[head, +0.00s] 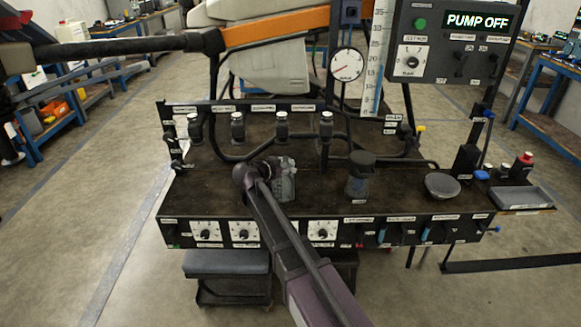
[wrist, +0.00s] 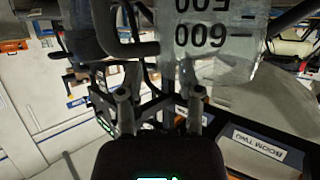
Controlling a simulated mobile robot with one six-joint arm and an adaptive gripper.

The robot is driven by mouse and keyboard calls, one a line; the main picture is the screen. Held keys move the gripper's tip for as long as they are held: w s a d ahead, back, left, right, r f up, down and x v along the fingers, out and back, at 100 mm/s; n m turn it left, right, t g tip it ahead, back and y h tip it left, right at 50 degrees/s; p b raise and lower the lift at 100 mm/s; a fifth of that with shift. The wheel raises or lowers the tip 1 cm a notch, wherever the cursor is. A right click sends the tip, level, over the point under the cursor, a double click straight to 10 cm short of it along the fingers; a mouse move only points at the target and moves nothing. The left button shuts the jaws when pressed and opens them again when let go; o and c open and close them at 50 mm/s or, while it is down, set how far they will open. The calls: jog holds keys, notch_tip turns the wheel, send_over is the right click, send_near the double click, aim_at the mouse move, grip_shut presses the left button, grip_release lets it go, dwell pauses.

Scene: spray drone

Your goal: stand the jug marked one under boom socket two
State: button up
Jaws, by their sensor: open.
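A clear jug (head: 288,182) stands on the dark bench, under or in front of the boom sockets. In the wrist view the graduated jug (wrist: 222,35) shows numbers 500 and 600 upside down; no mark "one" is readable. My gripper (wrist: 160,97) is open, its two fingers apart with the jug beyond the tips. In the head view my arm hides the gripper at the jug's left side. A row of boom sockets hangs over the bench, including one left of centre (head: 237,127) and one at centre (head: 281,125). Their labels are too small to read. A label (wrist: 258,145) reads BOOM TWO in the wrist view.
Black hoses run behind the jug. Knobs line the bench front. A panel (head: 450,40) reads PUMP OFF. Bare bench lies left of my arm.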

jog(key=p+v, duration=0.3)
jog(key=v, duration=0.7)
dwell(0.6)
jog(key=s+d+f+n+g+y, duration=0.4)
jog(key=s+d, duration=0.6)
jog(key=d, duration=0.3)
jog(key=s+d+f+n+g+y, duration=0.4)
jog(key=s+d+f+g, duration=0.2)
jog(key=s+d, duration=0.4)
jog(key=d+f, duration=0.1)
jog(key=d, duration=0.2)
jog(key=shift+s+f+y, duration=0.15)
jog(key=shift+s+y, duration=0.05)
jog(key=shift+y, duration=0.2)
dwell(0.8)
jog(key=shift+o, duration=0.8)
